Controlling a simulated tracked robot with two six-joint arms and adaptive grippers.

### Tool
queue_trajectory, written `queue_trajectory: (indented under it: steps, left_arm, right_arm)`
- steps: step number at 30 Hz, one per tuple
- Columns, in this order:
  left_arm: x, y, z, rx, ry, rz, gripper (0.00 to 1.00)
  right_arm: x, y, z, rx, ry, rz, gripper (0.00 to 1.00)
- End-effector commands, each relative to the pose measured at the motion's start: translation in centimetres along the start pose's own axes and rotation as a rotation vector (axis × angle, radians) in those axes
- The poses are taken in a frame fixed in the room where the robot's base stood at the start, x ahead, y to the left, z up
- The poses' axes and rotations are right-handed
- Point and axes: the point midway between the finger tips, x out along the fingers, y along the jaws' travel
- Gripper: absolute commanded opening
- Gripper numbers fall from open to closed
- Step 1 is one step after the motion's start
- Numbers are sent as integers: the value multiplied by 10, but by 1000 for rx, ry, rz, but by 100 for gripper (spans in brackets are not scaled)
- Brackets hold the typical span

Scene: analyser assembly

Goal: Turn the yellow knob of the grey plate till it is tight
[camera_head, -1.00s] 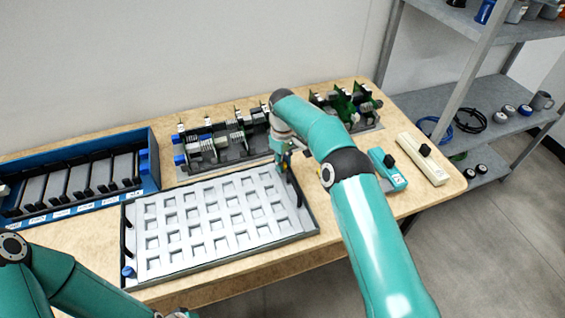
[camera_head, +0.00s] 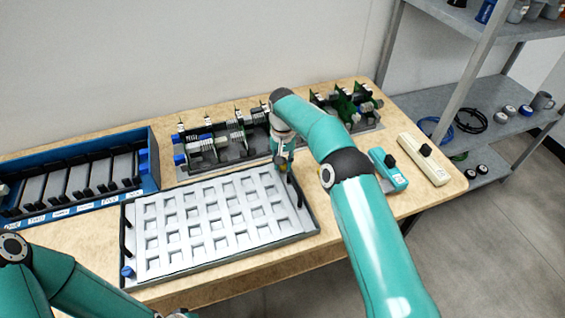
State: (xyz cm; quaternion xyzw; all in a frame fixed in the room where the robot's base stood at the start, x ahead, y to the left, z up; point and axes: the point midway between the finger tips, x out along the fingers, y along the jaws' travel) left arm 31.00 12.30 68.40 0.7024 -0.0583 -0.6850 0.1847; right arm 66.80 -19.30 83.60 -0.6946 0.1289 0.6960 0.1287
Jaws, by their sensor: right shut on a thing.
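The grey plate (camera_head: 225,262) lies on the wooden table, with rows of square recesses in its pale surface and black handles at its two ends. A blue knob (camera_head: 128,272) shows at its near left corner. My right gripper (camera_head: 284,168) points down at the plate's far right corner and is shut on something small. A bit of yellow shows at the fingertips; I take it to be the yellow knob, mostly hidden by the fingers.
A blue rack (camera_head: 152,172) of grey modules stands at the left. Circuit-board assemblies (camera_head: 222,145) stand behind the plate. A teal device (camera_head: 388,170) and a cream device (camera_head: 422,158) lie to the right of my right arm. A metal shelf stands further right.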

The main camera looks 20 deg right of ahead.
Motion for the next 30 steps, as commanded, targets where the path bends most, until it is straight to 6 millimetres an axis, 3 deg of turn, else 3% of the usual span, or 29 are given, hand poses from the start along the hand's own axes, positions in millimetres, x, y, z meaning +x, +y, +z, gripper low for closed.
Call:
queue_trajectory:
  steps: [30]
  left_arm:
    - [3, -1, 0, 0, 0, 0, 37]
  right_arm:
    - [-5, -2, -4, 968, 9, -11, 0]
